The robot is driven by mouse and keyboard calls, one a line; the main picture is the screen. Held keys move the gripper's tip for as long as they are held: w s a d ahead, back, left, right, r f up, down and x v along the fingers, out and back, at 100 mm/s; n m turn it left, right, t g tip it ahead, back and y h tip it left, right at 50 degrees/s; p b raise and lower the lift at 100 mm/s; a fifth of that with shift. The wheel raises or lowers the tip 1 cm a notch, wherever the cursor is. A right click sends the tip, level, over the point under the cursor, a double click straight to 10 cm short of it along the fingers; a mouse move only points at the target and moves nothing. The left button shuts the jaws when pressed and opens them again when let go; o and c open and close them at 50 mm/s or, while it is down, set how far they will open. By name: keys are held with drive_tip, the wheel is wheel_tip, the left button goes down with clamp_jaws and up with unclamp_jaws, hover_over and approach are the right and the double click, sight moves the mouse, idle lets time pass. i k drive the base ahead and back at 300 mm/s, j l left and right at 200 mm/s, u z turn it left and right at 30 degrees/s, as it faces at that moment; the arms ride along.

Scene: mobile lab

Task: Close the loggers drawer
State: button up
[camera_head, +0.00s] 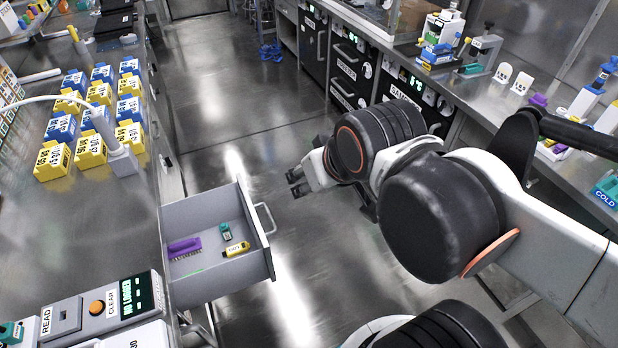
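An open grey drawer (215,213) sticks out from the left bench over the aisle. Its front panel faces right and carries a pale bar handle (265,219). Inside lie a purple brush-like item (184,247), a small teal-and-dark item (226,232) and a yellow item (236,249). No label naming the drawer is readable. My gripper (296,182) is to the right of the drawer, apart from the handle and above the floor. Its dark fingertips point left. They are small in view, and I cannot tell how far apart they are.
The left bench (70,215) holds several blue and yellow blocks (90,150) and a reader with buttons (100,306). The right bench (470,95) has dark cabinet fronts (350,62) below it. The aisle floor (230,110) is clear beyond the drawer. Blue items (270,51) lie farther back.

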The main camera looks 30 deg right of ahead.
sight(201, 214)
drive_tip(key=k+l+u, duration=0.15)
drive_tip(key=l+u, duration=0.15)
drive_tip(key=l, duration=0.2)
drive_tip(key=k+l+u, duration=0.2)
drive_tip(key=l+u, duration=0.15)
drive_tip(key=k+l+u, duration=0.3)
drive_tip(key=l, duration=0.15)
drive_tip(key=l+u, duration=0.2)
drive_tip(key=l, duration=0.15)
drive_tip(key=i, duration=0.05)
